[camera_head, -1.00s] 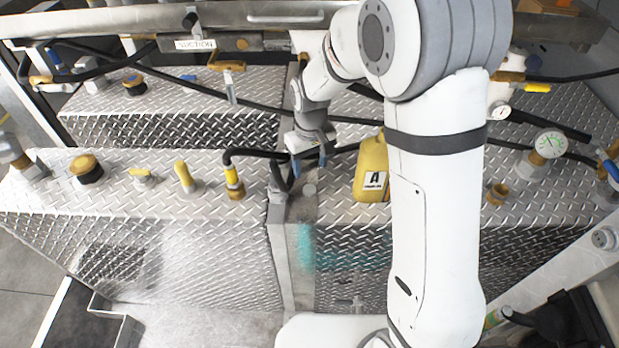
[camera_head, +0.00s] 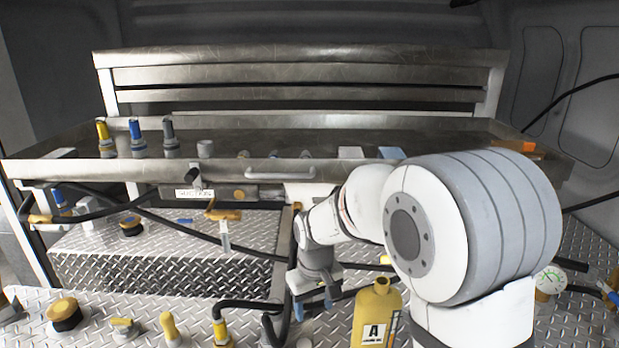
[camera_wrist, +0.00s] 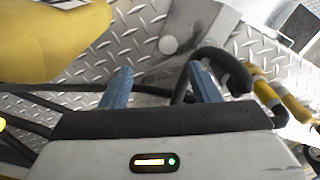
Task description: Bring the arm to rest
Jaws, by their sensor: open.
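My gripper (camera_head: 313,302) points down in the head view, left of the yellow bottle marked A (camera_head: 376,315). Its blue fingers stand apart with nothing between them. The wrist view shows the two open fingers (camera_wrist: 160,88) over diamond plate, with a black hose close by the right finger. The yellow bottle (camera_wrist: 50,35) fills the upper left of the wrist view, apart from the fingers. My arm is folded at the elbow, and its large joint covers the right part of the scene.
A metal shelf (camera_head: 330,128) runs across the back with several coloured nozzles on its left. A black hose with a yellow fitting (camera_head: 221,328) stands left of my gripper. A gauge (camera_head: 551,280) is at right.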

